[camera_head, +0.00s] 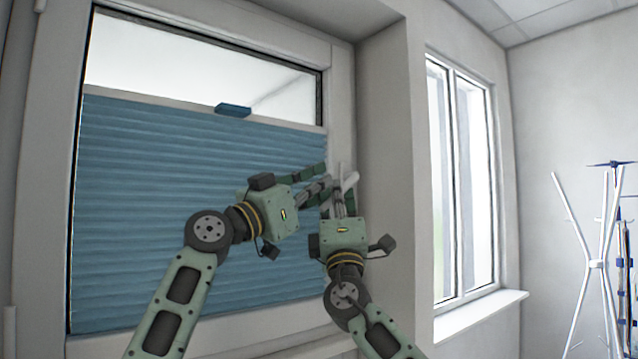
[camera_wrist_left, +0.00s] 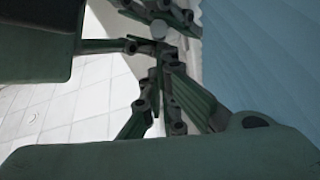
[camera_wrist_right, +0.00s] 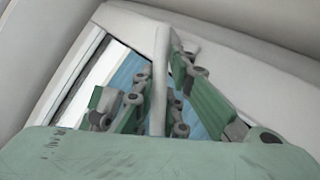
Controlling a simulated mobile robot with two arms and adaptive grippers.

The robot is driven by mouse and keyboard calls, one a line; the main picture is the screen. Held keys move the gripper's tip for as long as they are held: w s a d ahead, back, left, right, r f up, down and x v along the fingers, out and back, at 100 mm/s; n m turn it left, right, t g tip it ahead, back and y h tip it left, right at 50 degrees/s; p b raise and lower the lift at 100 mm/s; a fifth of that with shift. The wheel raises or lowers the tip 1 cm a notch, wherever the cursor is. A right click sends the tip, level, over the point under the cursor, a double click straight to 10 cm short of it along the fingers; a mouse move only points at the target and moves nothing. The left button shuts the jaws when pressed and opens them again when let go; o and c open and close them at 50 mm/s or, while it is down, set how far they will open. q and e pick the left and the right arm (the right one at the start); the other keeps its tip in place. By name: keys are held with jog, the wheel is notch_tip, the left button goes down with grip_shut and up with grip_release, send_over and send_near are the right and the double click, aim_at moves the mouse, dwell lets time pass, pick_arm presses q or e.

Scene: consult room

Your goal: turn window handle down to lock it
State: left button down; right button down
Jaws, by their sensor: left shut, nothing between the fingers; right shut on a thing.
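The white window handle (camera_head: 349,181) is on the right side of the window frame in the head view, partly hidden by my grippers. In the right wrist view the handle (camera_wrist_right: 160,75) stands as a pale bar between the fingers. My right gripper (camera_head: 340,194) is shut on it from below. My left gripper (camera_head: 322,176) comes in from the left, shut and empty, its fingertips close to the handle and the right gripper. I cannot tell whether they touch. The left wrist view shows the left fingers (camera_wrist_left: 160,75) close together, with the handle not clearly visible.
A blue pleated blind (camera_head: 150,200) covers most of the window, with a blue tab (camera_head: 233,110) on its top rail. The wall recess (camera_head: 390,150) is just right of the grippers. A second window (camera_head: 465,180) and a white coat stand (camera_head: 598,265) are farther right.

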jog(key=shift+r, duration=0.15)
pick_arm(q)
jog(key=shift+w+d+f, duration=0.2)
jog(key=shift+f, duration=0.4)
pick_arm(e)
jog(key=shift+s+r, duration=0.1)
jog(key=shift+s, duration=0.1)
pick_arm(q)
jog(key=shift+w+f, duration=0.2)
jog(key=shift+f, duration=0.05)
pick_arm(e)
jog(key=c, duration=1.7)
grip_release()
jog(key=shift+w+a, duration=0.1)
jog(key=shift+c, duration=0.2)
pick_arm(q)
jog(key=shift+r, duration=0.1)
pick_arm(e)
jog(key=shift+a, duration=0.1)
